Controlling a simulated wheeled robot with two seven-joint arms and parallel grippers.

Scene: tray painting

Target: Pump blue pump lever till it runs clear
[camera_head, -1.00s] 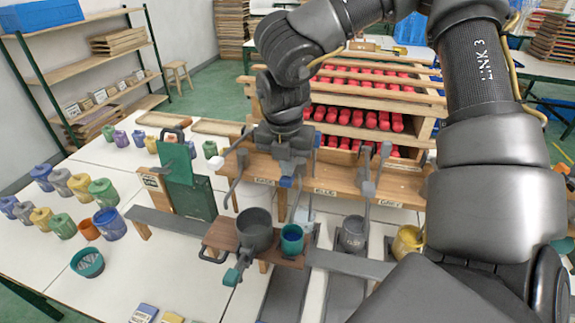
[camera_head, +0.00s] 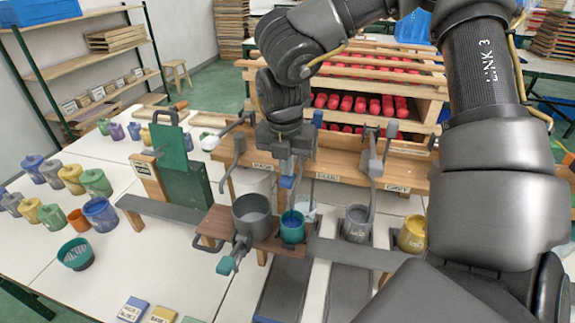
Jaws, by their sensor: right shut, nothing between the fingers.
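The blue pump lever shows as a small blue end (camera_head: 286,182) at the middle of the wooden pump bench. My right gripper (camera_head: 290,166) is shut and empty, just above this blue end; whether they touch I cannot tell. A second blue piece (camera_head: 318,119) stands up just right of the gripper. A teal cup (camera_head: 292,229) with blue inside stands below, on a brown board (camera_head: 215,224). A pale, see-through shape (camera_head: 306,207) shows behind the cup; whether liquid is running is not clear. My left gripper is not in view.
A grey pot (camera_head: 252,213) stands left of the teal cup. A white-knobbed lever (camera_head: 210,142) and a grey lever (camera_head: 372,165) flank my right gripper. Grey (camera_head: 356,223) and yellow (camera_head: 412,234) buckets stand to the right. Several coloured jars fill the table's left.

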